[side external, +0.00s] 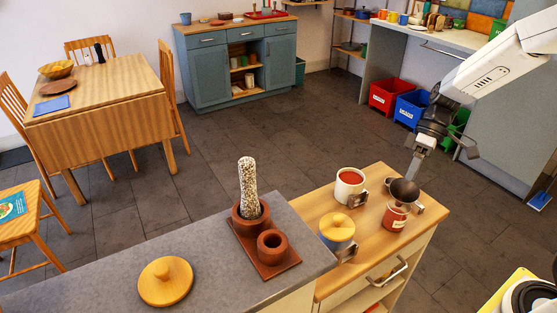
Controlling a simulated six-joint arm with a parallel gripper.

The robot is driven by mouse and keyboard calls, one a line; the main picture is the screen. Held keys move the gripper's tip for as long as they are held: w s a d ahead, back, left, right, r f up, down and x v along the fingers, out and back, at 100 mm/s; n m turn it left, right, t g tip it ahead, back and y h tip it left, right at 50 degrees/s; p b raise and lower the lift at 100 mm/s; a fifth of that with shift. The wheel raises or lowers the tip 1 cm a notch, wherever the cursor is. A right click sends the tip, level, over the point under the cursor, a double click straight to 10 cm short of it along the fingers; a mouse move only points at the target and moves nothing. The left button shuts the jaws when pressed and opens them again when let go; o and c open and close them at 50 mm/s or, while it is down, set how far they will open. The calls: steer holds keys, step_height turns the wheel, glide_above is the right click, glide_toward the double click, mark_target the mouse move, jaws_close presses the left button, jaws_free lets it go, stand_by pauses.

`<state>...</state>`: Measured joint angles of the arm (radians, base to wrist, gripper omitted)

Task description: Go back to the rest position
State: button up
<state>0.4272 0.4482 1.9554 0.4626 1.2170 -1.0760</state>
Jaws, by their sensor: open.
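My gripper (443,158) hangs at the right of the side external view, at the end of my white arm. Its two fingers are apart, with nothing visible between them. It is near the right end of the wooden cart top (375,250); its exact height above the cart is hard to tell. On the cart stand a white mug (349,187) with red contents, a dark bowl (404,191), a red jar (394,217) and a blue pot with a wooden lid (337,229). The left finger appears close to the dark bowl; I cannot tell if they touch.
A grey counter (110,275) adjoins the cart, holding a round wooden lid (165,281) and a brown tray (262,262) with a tall speckled object (247,183). Red (385,96) and blue (410,108) bins stand behind. Open floor lies beyond the cart.

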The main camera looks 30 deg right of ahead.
step_height(320, 180, up, 6)
stand_by(0.5)
